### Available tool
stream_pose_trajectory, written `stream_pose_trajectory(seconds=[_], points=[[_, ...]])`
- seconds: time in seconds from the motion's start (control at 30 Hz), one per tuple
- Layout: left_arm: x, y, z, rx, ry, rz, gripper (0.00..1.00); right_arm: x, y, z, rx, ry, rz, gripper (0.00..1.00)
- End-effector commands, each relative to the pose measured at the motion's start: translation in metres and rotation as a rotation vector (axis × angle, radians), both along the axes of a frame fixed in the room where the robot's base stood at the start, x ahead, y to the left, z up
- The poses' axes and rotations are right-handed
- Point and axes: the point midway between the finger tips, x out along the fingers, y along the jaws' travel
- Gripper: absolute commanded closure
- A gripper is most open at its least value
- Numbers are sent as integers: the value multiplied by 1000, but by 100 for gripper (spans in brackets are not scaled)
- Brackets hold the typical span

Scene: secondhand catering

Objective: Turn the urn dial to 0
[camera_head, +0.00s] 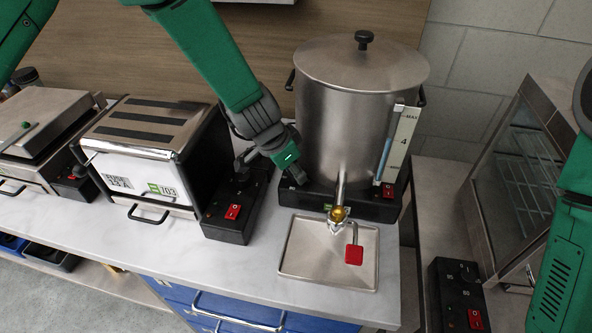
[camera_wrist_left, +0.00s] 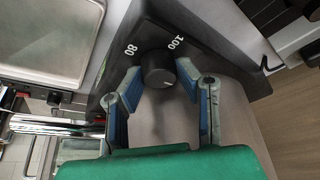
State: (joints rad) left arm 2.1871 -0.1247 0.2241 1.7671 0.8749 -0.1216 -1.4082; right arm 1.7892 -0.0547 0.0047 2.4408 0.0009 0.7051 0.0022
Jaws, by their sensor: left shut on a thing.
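The steel urn (camera_head: 345,110) with its lidded drum stands on a black base (camera_head: 365,205) at the back right of the counter in the head view. Its dark dial (camera_wrist_left: 158,70) shows in the left wrist view, with "80" and "100" printed beside it and a short pale mark on its face. My left gripper (camera_head: 272,170) reaches down at the urn's left side and hides the dial in the head view. In the wrist view its blue-padded fingers (camera_wrist_left: 158,82) are shut on the dial, one on each side. My right arm shows at the right edge; its gripper is out of view.
A toaster (camera_head: 150,145) with a black control box (camera_head: 228,222) stands left of the urn. A drip tray (camera_head: 300,262) lies under the tap (camera_head: 338,215). A glass-fronted cabinet (camera_head: 525,150) stands at the right. A hinged grill (camera_head: 45,120) is at far left.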

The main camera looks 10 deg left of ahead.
Motion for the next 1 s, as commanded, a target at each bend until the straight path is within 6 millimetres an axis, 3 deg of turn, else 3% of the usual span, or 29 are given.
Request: stream_pose_trajectory(seconds=[0.2, 0.23, 0.27, 0.3, 0.67, 1.0], points=[[-2, 2, -3, 6, 4, 0, 100, 0, 0, 0, 0, 0, 0, 60], [-2, 1, -3, 6, 4, 0, 64, 0, 0, 0, 0, 0, 0, 60], [-1, 1, -3, 6, 4, 0, 53, 0, 0, 0, 0, 0, 0, 60], [-1, 1, -3, 6, 4, -1, 52, 0, 0, 0, 0, 0, 0, 60], [-2, 0, 5, 4, -1, -2, 52, -3, 0, 1, 0, -3, 0, 60], [-18, 18, 65, 5, -3, -1, 52, -3, 0, 1, 0, -3, 0, 60]])
